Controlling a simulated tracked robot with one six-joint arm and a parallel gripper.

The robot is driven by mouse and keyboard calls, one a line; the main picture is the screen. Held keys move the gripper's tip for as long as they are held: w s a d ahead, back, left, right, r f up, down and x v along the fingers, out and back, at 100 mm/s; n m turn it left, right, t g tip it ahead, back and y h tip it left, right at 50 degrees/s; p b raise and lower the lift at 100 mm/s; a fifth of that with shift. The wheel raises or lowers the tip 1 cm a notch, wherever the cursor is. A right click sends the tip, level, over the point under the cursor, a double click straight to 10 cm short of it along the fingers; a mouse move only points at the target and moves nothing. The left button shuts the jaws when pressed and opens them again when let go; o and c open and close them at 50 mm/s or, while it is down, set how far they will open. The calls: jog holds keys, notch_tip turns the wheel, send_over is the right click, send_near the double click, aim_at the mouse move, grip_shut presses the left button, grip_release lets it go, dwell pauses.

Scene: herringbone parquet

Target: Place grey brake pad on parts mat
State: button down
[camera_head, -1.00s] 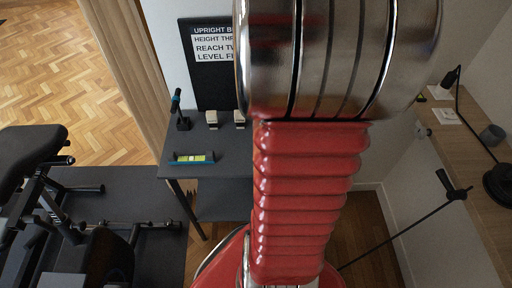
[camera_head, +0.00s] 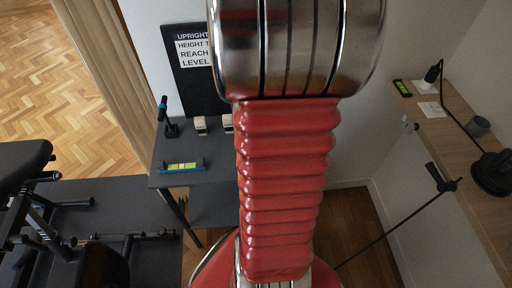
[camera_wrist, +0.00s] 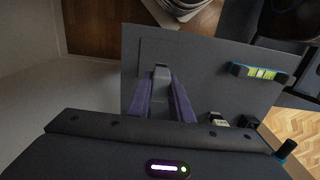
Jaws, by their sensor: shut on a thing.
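In the wrist view my gripper (camera_wrist: 161,82) has its two purple fingers closed on a small grey block, which looks like the grey brake pad (camera_wrist: 161,71). It appears over the dark grey table top (camera_wrist: 215,85); its height above the surface is hard to tell. A slightly different grey rectangle with a thin outline lies on this table and may be the parts mat (camera_wrist: 200,48). In the head view my red and silver arm hides the gripper, the pad and the right part of the table (camera_head: 205,178).
A spirit level (camera_head: 182,167), a black tool with a blue top (camera_head: 168,118) and two cream blocks (camera_head: 200,125) (camera_head: 228,122) stand on the table. A sign (camera_head: 195,60) is behind it. Exercise equipment (camera_head: 40,215) is at left, a wooden desk (camera_head: 455,150) at right.

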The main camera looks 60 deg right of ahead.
jog(key=shift+f, duration=1.25)
jog(key=shift+f, duration=1.85)
jog(key=shift+f, duration=0.1)
jog(key=c, duration=1.6)
grip_release()
notch_tip(320, 180, up, 12)
jog(key=shift+r, duration=0.1)
